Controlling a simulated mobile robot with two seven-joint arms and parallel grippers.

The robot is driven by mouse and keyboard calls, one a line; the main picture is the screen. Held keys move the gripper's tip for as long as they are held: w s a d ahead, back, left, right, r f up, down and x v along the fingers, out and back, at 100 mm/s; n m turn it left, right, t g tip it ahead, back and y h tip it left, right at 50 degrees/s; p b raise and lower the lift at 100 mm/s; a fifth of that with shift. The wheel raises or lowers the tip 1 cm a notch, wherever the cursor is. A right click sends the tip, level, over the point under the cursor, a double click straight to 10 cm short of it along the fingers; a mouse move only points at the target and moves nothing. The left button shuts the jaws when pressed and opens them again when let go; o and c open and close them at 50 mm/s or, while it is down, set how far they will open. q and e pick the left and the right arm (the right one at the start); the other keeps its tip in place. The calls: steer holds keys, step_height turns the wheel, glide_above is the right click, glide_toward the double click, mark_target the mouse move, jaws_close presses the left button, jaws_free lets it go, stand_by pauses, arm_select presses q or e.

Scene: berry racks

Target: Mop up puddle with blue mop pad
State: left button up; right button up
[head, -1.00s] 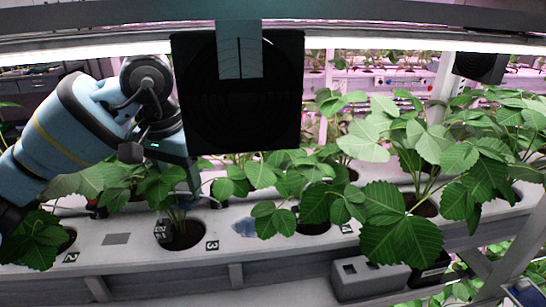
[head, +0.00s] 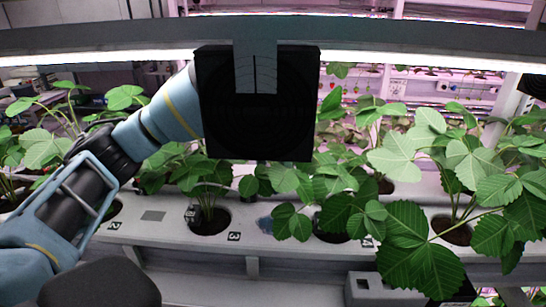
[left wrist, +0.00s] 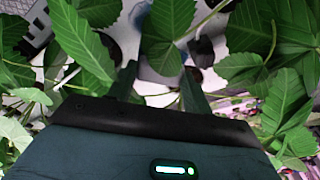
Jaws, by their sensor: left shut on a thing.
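A small bluish puddle (head: 265,225) lies on the white planting trough, left of a plant hole and partly beside leaves. In the head view my left arm comes in from the left and its gripper is hidden behind a black panel. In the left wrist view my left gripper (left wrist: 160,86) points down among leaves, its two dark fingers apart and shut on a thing. I take this to be the blue mop pad, but I cannot make it out clearly. A bluish patch shows beyond the fingers; I cannot tell whether it is puddle or pad. My right gripper is out of view.
Strawberry plants (head: 410,260) stand in round holes along the white trough (head: 155,232), their leaves crowding the puddle's right side. The black panel (head: 255,125) hangs from the bar with the light strip. A grey box (head: 372,289) sits below the trough's front.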

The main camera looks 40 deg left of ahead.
mark_target(270, 181)
arm_select(q)
steer(key=shift+s+r+m+p, duration=0.15)
steer(key=shift+r+m+p, duration=0.2)
steer(key=shift+r, duration=0.35)
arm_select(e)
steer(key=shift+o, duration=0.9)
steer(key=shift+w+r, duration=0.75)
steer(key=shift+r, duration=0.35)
arm_select(q)
steer(key=shift+f, duration=0.75)
steer(key=shift+f+b, duration=0.3)
steer(key=shift+f, duration=0.6)
steer(key=shift+f+b, duration=0.55)
steer(key=shift+f, duration=1.3)
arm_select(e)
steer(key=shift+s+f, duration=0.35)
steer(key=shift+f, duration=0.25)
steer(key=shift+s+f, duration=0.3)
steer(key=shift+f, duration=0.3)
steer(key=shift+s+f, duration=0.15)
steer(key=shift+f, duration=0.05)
